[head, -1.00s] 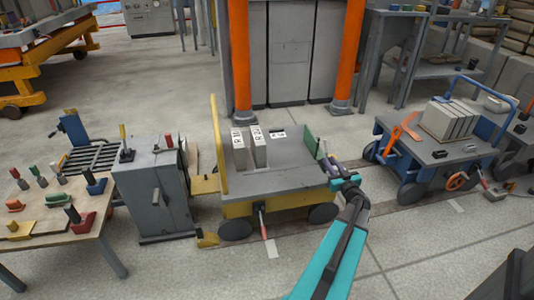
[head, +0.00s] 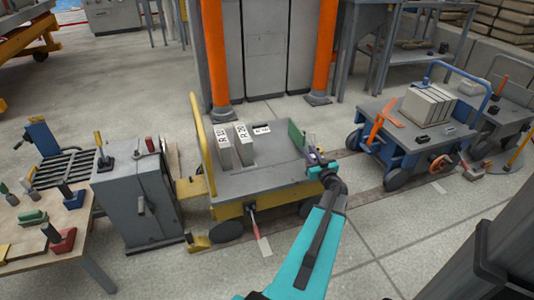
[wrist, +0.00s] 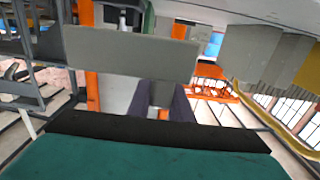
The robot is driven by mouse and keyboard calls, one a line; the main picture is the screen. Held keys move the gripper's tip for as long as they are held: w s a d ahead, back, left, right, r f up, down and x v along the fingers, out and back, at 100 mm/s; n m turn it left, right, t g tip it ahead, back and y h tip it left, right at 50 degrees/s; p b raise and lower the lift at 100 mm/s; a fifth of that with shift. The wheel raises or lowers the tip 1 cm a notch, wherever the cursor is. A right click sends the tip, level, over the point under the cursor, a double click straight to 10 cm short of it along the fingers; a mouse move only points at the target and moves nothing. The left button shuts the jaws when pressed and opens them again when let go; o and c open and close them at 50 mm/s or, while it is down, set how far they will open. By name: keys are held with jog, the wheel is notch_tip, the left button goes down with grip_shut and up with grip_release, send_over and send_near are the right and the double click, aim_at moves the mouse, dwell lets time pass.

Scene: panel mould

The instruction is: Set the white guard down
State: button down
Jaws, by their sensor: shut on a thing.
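My gripper (head: 312,148) is at the right end of the grey-topped yellow cart (head: 255,183), with its purple fingers closed. At its tip is a thin upright plate (head: 297,134) that looks green in the head view. In the wrist view a flat grey plate (wrist: 130,52) spans the space ahead of the purple fingers (wrist: 160,100); I take it for the held piece. No plainly white guard can be made out. Whether the plate touches the cart top is hard to tell.
A blue cart (head: 395,150) with grey slabs is at right. Orange posts (head: 325,50) rise behind.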

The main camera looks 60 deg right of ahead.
jog(key=w+a+b, duration=0.1)
jog(key=w+b, duration=0.1)
jog(key=w, duration=0.5)
jog(key=w+a+f+b, duration=0.1)
jog(key=w+a+b, duration=0.1)
jog(key=w, duration=0.5)
jog(key=shift+w+a+f+b, duration=0.2)
jog(key=shift+w+a+b, duration=0.1)
jog(key=shift+w+b, duration=0.1)
jog(key=shift+f, duration=0.1)
jog(key=shift+f+b, duration=1)
jog(key=shift+f, duration=0.7)
jog(key=shift+f, duration=0.15)
jog(key=c, duration=1.6)
grip_release()
